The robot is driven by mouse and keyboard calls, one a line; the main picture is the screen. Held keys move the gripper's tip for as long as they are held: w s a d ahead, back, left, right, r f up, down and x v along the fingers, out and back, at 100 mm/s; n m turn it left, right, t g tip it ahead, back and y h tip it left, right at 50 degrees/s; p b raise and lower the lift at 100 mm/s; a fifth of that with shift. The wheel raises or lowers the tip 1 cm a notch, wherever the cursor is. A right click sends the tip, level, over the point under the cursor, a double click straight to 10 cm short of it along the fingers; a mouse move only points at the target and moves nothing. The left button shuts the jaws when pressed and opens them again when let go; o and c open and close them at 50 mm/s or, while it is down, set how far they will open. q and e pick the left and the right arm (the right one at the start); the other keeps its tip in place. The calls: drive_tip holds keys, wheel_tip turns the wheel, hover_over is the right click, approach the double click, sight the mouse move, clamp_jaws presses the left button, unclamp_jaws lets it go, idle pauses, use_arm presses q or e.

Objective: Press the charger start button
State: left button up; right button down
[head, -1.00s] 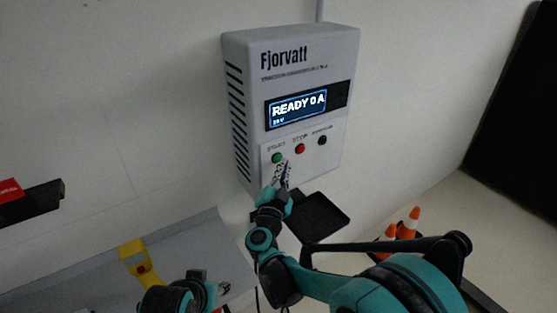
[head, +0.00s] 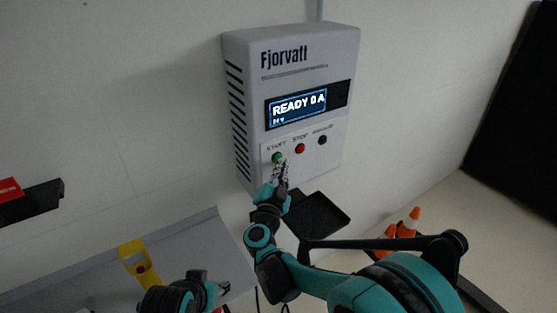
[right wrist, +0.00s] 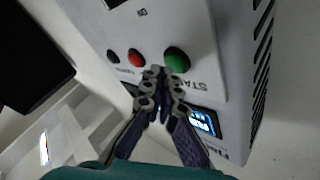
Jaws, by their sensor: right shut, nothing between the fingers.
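The grey charger box (head: 300,60) hangs on the wall, its screen (head: 298,108) reading "READY 0 A". The green start button (head: 277,158) is at the left of its button row, beside the red stop button (head: 300,148) and a black one (head: 322,140). My right gripper (head: 281,166) is shut and empty, its tips just below the green button. In the right wrist view the tips (right wrist: 157,72) lie close to the green button (right wrist: 176,60); I cannot tell whether they touch it. My left gripper (head: 222,288) is low in the head view, its jaws unclear.
A black tray (head: 322,216) sits below the charger. Orange cones (head: 410,220) stand on the floor at right. A grey panel (head: 190,245) with a yellow piece (head: 137,262) is at lower left. A black shelf with a red item (head: 10,188) is at left.

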drive_tip(key=shift+w+a, duration=0.25)
drive_tip(key=shift+w, duration=0.1)
idle(0.8)
drive_tip(key=shift+s, duration=0.1)
drive_tip(key=shift+s+d, duration=0.5)
drive_tip(key=shift+s, duration=0.1)
drive_tip(key=shift+s+d, duration=0.1)
drive_tip(key=shift+s+d+b, duration=0.15)
drive_tip(key=shift+s+d, duration=0.55)
drive_tip(key=shift+s, duration=0.3)
drive_tip(key=shift+s+d+b, duration=0.15)
drive_tip(key=shift+s+d, duration=0.55)
drive_tip(key=shift+s, duration=0.25)
